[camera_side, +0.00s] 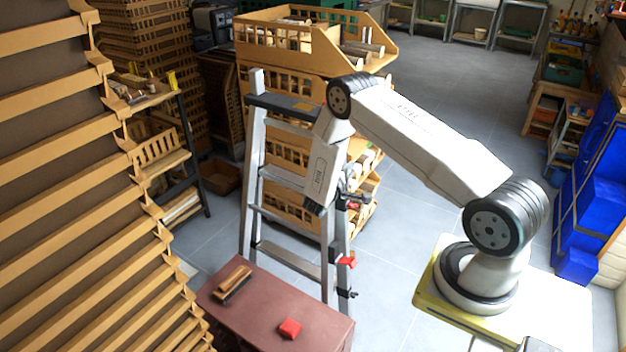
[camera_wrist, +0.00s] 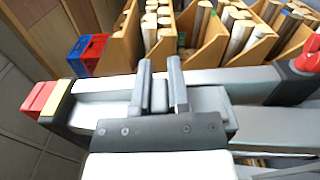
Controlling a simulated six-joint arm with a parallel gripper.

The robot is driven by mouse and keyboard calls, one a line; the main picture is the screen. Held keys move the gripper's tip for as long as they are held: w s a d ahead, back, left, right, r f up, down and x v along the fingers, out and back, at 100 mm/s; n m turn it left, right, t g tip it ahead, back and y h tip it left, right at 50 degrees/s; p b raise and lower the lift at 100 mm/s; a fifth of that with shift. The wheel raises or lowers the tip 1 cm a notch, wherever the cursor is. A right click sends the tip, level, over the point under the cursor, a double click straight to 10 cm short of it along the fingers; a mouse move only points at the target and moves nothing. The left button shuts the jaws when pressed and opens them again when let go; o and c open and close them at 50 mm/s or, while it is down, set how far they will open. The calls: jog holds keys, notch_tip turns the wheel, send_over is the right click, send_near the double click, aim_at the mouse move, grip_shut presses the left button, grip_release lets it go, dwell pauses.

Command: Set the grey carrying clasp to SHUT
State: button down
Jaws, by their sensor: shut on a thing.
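The grey carrying clasp (camera_wrist: 159,97) is on the ladder's grey rail in the wrist view. My gripper (camera_wrist: 160,75) has its two dark fingers on either side of the clasp and is shut on it. My fingers and the dark gripper body hide much of the clasp, so I cannot tell its setting. In the side view my gripper (camera_side: 347,196) is at the right rail of the aluminium ladder (camera_side: 257,150), about halfway up. The clasp is too small and covered to make out there.
Red ladder catches show on the rail, one lower down (camera_side: 347,262). A dark red chest (camera_side: 270,300) with a brush (camera_side: 234,283) and a red block (camera_side: 290,328) stands in front. Wooden crates (camera_side: 290,45) are stacked behind the ladder.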

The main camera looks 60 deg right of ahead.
jog(key=shift+w, duration=0.15)
dwell(0.3)
jog(key=c, duration=0.6)
grip_release()
jog(key=shift+a, duration=0.1)
jog(key=a, duration=0.7)
jog(key=shift+a, duration=0.35)
